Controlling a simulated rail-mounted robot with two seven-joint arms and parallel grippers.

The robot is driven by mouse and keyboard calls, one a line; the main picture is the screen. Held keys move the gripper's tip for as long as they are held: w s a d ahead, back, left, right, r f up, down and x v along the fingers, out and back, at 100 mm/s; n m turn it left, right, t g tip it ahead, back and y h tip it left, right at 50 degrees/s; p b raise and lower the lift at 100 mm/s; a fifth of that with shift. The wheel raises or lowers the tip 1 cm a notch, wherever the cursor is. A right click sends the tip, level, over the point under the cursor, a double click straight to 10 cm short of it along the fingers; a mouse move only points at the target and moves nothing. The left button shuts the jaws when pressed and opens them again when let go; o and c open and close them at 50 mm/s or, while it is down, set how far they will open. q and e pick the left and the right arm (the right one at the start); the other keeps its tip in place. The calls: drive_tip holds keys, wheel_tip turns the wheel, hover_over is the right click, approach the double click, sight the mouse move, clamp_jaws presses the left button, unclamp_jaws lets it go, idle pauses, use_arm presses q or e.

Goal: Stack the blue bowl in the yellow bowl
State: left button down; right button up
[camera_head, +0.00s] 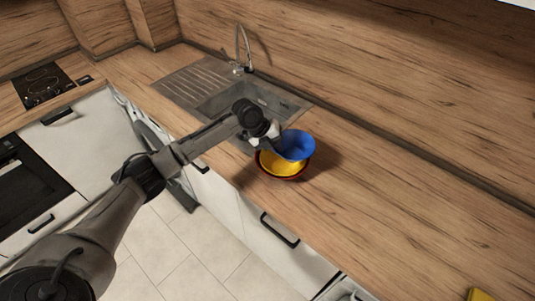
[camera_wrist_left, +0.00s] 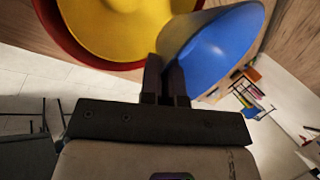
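The blue bowl (camera_head: 297,146) is held tilted just above the yellow bowl (camera_head: 272,163), overlapping its right part in the head view. In the left wrist view the blue bowl (camera_wrist_left: 222,50) is at upper right and the yellow bowl (camera_wrist_left: 120,25) at upper left. The yellow bowl sits inside a red bowl (camera_wrist_left: 60,38), whose rim shows around it. My left gripper (camera_head: 276,150) is at the left side of the blue bowl. In the wrist view its fingers (camera_wrist_left: 166,78) are close together on the blue bowl's wall. My right gripper is not in view.
The sink (camera_head: 225,98) with its tap (camera_head: 240,50) lies behind and left of the bowls. The wooden counter (camera_head: 400,200) to the right is clear up to a yellow object (camera_head: 479,295) at the bottom right. A hob (camera_head: 42,84) is at far left.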

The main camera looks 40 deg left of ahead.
use_arm(q)
drive_tip(key=a+f, duration=0.1)
drive_tip(key=a, duration=0.1)
drive_tip(key=a+f, duration=0.1)
drive_tip(key=a, duration=0.1)
drive_tip(key=shift+s+f, duration=0.1)
drive_tip(key=shift+f, duration=2.1)
drive_tip(key=shift+f+b, duration=0.5)
drive_tip(key=shift+f, duration=0.1)
drive_tip(key=c, duration=1.3)
unclamp_jaws()
drive_tip(key=shift+c, duration=0.2)
drive_tip(key=shift+r, duration=0.1)
